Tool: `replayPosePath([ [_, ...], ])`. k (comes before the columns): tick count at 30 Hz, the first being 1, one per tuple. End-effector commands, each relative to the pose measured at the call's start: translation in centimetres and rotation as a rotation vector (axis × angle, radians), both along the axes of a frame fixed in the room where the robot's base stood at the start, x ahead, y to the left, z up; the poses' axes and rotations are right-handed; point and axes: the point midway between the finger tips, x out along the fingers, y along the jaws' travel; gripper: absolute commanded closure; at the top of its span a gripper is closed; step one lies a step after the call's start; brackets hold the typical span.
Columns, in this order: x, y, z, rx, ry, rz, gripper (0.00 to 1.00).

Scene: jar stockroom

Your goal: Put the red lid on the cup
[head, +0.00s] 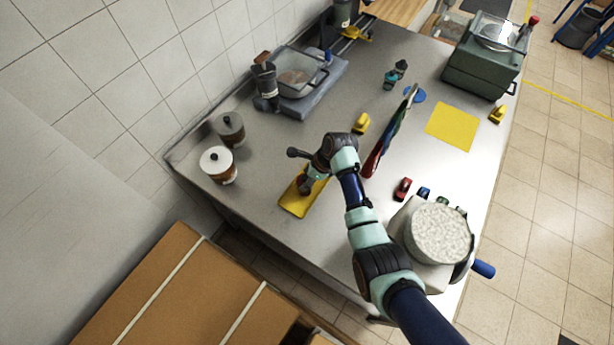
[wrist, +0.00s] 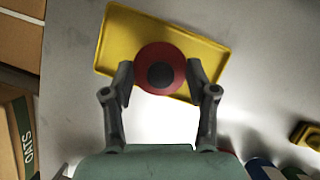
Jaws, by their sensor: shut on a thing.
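The red lid (wrist: 160,68) is a round red disc with a dark round middle, seen in the wrist view. My gripper (wrist: 160,80) is shut on it, one finger on each side. The lid overlaps the front edge of the yellow tray (wrist: 120,45) in that view; whether it touches the tray is unclear. In the head view my gripper (head: 311,182) is over the yellow tray (head: 295,203), and the lid is mostly hidden by my wrist. I cannot make out for certain which object is the cup.
Two brown jars, one white-lidded (head: 217,165), stand at the left wall. An upright rack of coloured panels (head: 390,135) stands right of my arm. A yellow mat (head: 453,126) lies farther right. Small coloured items (head: 403,189) sit near a round speckled-top machine (head: 440,233).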

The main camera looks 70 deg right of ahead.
Motion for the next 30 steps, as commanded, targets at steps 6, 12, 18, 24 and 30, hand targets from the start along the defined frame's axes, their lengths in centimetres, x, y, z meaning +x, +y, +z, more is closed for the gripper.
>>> replayPosePath([
  [6, 0.00, 0.01, -0.03, 0.000, 0.000, 0.000, 0.57],
  [12, 0.00, 0.01, -0.02, 0.000, 0.000, 0.000, 0.41],
  [18, 0.00, 0.01, -0.02, 0.000, 0.000, 0.000, 0.13],
  [24, 0.00, 0.01, -0.02, 0.000, 0.000, 0.000, 0.13],
  [30, 0.00, 0.01, -0.02, 0.000, 0.000, 0.000, 0.00],
])
